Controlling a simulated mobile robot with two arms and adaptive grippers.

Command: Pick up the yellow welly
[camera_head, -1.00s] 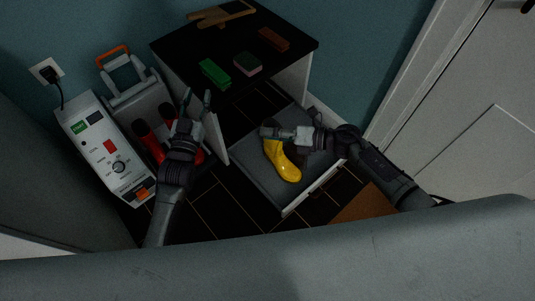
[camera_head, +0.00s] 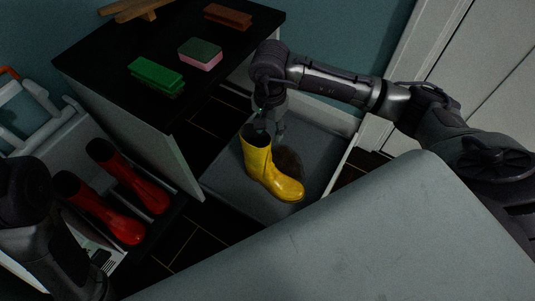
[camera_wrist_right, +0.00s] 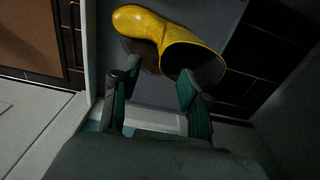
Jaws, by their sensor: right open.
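The yellow welly (camera_head: 258,163) stands upright on a grey tray (camera_head: 225,190), toe toward the lower right in the head view. In the right wrist view the welly (camera_wrist_right: 172,32) lies beyond the fingertips, its dark opening facing the right-hand finger. My right gripper (camera_head: 272,128) is open and empty, close above the welly's top edge. In the wrist view the open gripper (camera_wrist_right: 158,80) has one finger overlapping the opening; I cannot tell whether it is inside or touching. Only part of my left arm shows at the lower left; its gripper is out of view.
A brown patch (camera_head: 288,160) lies behind the welly on the tray. Red wellies (camera_head: 120,215) stand to the left. A black-topped cabinet (camera_head: 110,80) holds a green brush (camera_head: 156,75), a sponge (camera_head: 200,54) and a brown block (camera_head: 228,16). A white door is at the right.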

